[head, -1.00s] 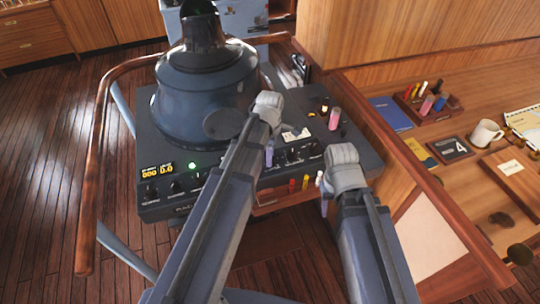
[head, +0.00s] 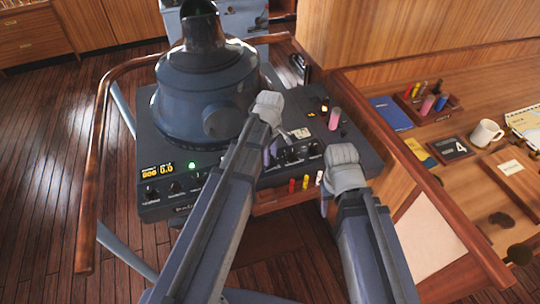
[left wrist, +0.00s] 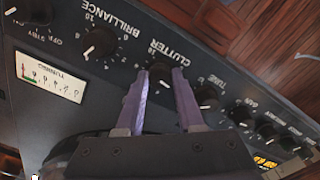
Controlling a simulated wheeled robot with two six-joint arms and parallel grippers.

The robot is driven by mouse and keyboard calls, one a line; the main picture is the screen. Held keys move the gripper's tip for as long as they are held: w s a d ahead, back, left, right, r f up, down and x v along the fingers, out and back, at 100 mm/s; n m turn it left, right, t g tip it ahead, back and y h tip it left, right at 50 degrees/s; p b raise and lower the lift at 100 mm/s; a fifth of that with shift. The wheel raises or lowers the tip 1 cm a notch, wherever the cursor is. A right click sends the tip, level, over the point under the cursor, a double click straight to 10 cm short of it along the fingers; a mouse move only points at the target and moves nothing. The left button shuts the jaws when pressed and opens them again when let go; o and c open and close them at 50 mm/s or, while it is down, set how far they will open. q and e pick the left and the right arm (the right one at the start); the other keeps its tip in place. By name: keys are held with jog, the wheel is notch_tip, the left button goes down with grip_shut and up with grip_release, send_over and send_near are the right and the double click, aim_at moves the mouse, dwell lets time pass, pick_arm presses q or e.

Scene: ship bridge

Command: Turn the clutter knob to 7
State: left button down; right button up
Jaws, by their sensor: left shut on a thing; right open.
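The clutter knob (left wrist: 160,74) is a small black knob on the dark radar panel, beside the printed word CLUTTER. The left wrist view shows it upside down, between the two pale purple fingers of my left gripper (left wrist: 162,76). The fingers are closed on its sides and hide part of its scale, so I cannot read its setting. In the head view my left gripper (head: 270,156) reaches the panel front, and its arm hides the knob. My right gripper (head: 326,196) is open and empty by the panel's front right corner; its fingers are mostly hidden.
The brilliance knob (left wrist: 99,42) and tune knob (left wrist: 207,97) flank the clutter knob closely. A white tuning meter (left wrist: 48,78) is nearby. The radar hood (head: 205,95) stands on the console, with a wooden rail (head: 90,190) around it. A desk (head: 485,75) with a mug (head: 486,133) is at right.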

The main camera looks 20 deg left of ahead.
pick_arm(q)
jog(key=m, duration=1.3)
jog(key=shift+m, duration=0.3)
jog(key=m, duration=1.2)
jog(key=shift+m, duration=0.4)
jog(key=c, duration=0.5)
grip_release()
jog(key=shift+r, duration=0.15)
